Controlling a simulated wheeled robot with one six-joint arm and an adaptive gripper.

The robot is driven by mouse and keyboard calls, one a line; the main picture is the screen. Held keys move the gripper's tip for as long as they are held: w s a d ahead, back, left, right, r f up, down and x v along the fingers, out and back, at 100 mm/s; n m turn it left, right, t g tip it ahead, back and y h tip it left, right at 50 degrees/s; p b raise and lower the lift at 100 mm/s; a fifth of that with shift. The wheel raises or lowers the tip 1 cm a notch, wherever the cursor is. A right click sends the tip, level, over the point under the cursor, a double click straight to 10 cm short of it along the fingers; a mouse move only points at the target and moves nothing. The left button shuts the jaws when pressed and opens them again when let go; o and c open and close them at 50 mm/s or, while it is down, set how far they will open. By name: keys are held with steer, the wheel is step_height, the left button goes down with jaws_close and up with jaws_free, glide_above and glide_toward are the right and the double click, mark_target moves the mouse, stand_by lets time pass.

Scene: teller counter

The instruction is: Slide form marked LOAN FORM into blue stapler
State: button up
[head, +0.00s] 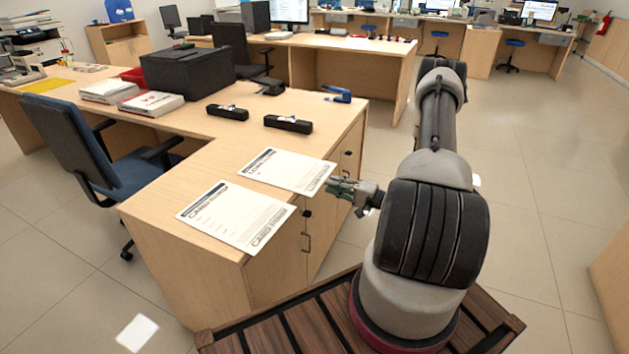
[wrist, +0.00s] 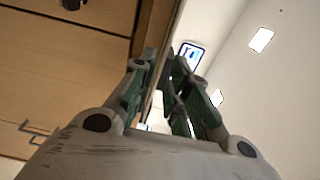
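Two white printed forms lie flat on the wooden counter. The one farther back, whose heading looks like LOAN FORM, is the loan form (head: 287,171); its right end reaches the counter's edge. The blue stapler (head: 338,95) stands farther back, near the counter's right edge. My gripper (head: 334,186) is at the right end of the loan form, beside the counter edge. In the wrist view my gripper's green fingers (wrist: 161,55) have a narrow gap between their tips. I cannot tell whether the form's edge is between them or gripped.
The second form (head: 235,216) lies in front on the counter (head: 150,218). A black box (head: 187,72) and paper stacks (head: 151,103) stand at back left. Cabinet drawers with handles are below the edge.

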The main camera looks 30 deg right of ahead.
mark_target(318, 178)
steer(key=x, duration=0.6)
steer(key=shift+w+a, duration=0.1)
steer(key=shift+w, duration=0.2)
steer(key=shift+c, duration=0.6)
jaws_close()
steer(key=shift+r, duration=1.25)
